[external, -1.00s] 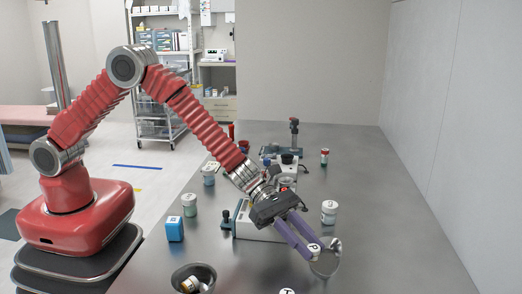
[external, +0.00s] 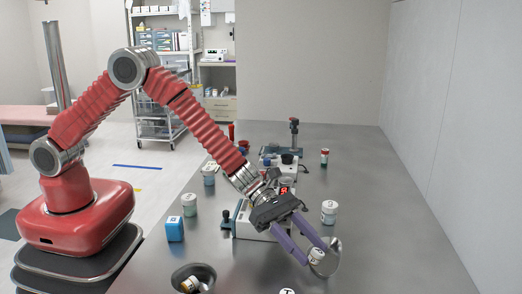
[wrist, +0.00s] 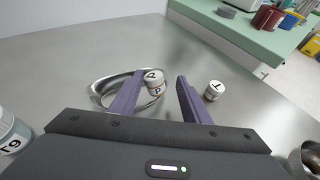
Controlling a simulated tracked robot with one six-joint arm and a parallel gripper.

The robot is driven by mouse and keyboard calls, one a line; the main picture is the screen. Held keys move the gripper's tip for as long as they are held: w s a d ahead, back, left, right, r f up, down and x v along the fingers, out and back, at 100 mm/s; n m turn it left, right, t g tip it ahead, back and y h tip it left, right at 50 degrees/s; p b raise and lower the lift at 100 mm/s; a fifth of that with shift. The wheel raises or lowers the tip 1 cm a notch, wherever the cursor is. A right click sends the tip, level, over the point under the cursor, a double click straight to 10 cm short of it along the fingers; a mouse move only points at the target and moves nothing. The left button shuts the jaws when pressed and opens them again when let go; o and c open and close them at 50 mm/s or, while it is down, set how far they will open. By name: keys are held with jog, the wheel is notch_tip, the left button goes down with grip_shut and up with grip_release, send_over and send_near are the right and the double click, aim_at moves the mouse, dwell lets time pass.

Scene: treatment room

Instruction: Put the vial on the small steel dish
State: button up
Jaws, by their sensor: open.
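A small white-capped vial (external: 317,256) marked P is between the fingertips of my gripper (external: 314,254) in the external view. In the wrist view the vial (wrist: 155,85) is nearer the left finger, with a gap to the right finger. My gripper (wrist: 162,78) is open. The small steel dish (external: 332,261) is right at the vial and looks tilted in the external view. In the wrist view the left finger hides part of the dish (wrist: 98,92). The vial overlaps the dish's right side; whether it rests inside is unclear.
A white jar (external: 329,212) stands behind the fingers. A vial marked T (wrist: 214,90) stands right of the fingers. The table's right side is clear.

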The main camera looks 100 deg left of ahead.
jog(key=shift+r, duration=0.45)
jog(key=shift+s+a+r, duration=0.15)
jog(key=shift+a+r, duration=0.05)
jog(key=shift+r, duration=0.05)
jog(key=v, duration=1.1)
jog(key=shift+s, duration=0.25)
jog(key=shift+a+r, duration=0.1)
